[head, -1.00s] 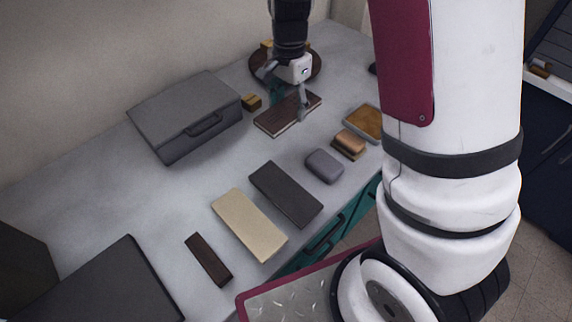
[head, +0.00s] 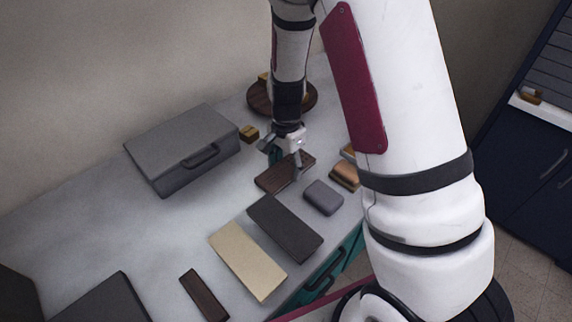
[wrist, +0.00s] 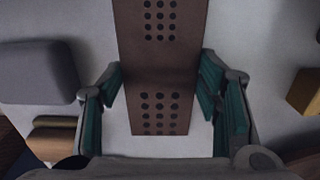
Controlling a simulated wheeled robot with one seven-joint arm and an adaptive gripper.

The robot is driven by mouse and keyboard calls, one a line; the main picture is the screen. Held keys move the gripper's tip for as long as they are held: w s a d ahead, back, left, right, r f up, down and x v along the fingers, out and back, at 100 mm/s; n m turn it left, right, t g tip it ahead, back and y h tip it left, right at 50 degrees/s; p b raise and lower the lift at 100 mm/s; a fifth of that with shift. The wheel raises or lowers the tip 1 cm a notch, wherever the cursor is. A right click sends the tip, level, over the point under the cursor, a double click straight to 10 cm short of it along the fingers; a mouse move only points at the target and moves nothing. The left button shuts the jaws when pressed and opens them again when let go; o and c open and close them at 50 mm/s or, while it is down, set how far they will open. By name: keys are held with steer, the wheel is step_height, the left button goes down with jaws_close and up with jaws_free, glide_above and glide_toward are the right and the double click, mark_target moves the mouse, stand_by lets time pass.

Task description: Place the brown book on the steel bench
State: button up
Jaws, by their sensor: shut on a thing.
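The brown book (head: 274,181) is a flat dark brown slab in the middle of the head view, with rows of dark round holes on its face in the wrist view (wrist: 155,75). My gripper (head: 284,162) is shut on its two long edges, one finger on each side. The fingers also show in the wrist view (wrist: 162,77). The book is over the grey bench top (head: 130,215), which has teal drawers below. I cannot tell whether the book touches the top. My gripper hides part of it in the head view.
A grey case (head: 182,148) and a small wooden block (head: 249,134) lie left of the book. A grey rounded block (head: 323,197), a dark slab (head: 285,228) and a cream slab (head: 247,260) lie nearer. A round wooden tray (head: 262,100) is behind. Navy cabinets (head: 530,150) stand right.

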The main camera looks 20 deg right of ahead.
mark_target(286, 169)
steer(key=shift+f, duration=0.1)
steer(key=o, duration=1.3)
steer(key=shift+c, duration=0.2)
steer(key=s+a+r+n+t+p, duration=0.1)
steer(key=s+r+n, duration=0.15)
steer(key=r, duration=0.75)
steer(key=s+r+n, duration=0.1)
steer(key=s+r, duration=0.2)
steer(key=r, duration=0.7)
steer(key=s+r+n+t, duration=0.1)
steer(key=s+r+n, duration=0.3)
steer(key=s, duration=0.6)
steer(key=s+r+n+t, duration=0.1)
steer(key=s+r+n, duration=0.3)
steer(key=s, duration=0.7)
steer(key=shift+a+n, duration=0.25)
steer(key=shift+n, duration=0.8)
